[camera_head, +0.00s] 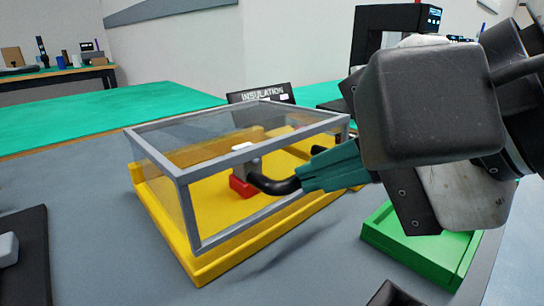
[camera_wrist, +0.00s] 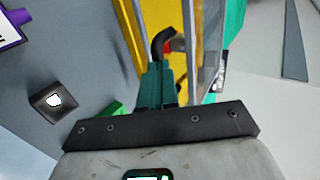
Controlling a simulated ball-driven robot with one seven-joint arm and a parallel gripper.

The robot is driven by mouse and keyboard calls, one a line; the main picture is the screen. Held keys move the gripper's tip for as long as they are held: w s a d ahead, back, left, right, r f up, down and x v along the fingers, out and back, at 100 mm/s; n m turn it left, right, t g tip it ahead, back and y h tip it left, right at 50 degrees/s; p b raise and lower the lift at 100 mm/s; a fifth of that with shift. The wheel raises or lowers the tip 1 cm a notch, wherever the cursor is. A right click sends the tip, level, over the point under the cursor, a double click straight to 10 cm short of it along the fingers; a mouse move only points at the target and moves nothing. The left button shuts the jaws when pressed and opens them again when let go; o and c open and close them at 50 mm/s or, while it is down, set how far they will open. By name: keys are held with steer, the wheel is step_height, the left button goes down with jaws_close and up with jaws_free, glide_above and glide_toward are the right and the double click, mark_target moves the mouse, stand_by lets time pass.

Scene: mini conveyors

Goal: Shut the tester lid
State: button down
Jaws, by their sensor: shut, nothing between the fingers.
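The tester (camera_head: 215,268) has a yellow base and a clear lid (camera_head: 184,176) with a grey frame. In the wrist view the black piece (camera_wrist: 162,42) is just beyond my fingertips (camera_wrist: 154,66), with the yellow base (camera_wrist: 133,30) behind.
A green tray (camera_head: 450,264) is right of the tester, below my wrist. An INSULATION sign (camera_head: 262,93) stands behind the tester. A black frame-shaped machine (camera_head: 372,20) is at the back right. Dark objects (camera_head: 28,258) lie at the left edge. The grey surface in front is mostly clear.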

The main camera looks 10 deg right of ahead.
steer(key=shift+s+d+f+b, duration=0.1)
steer(key=shift+f+b, duration=0.25)
steer(key=shift+f, duration=0.2)
steer(key=shift+s+d+f+b, duration=0.1)
steer(key=shift+f+b, duration=0.2)
steer(key=shift+f, duration=0.2)
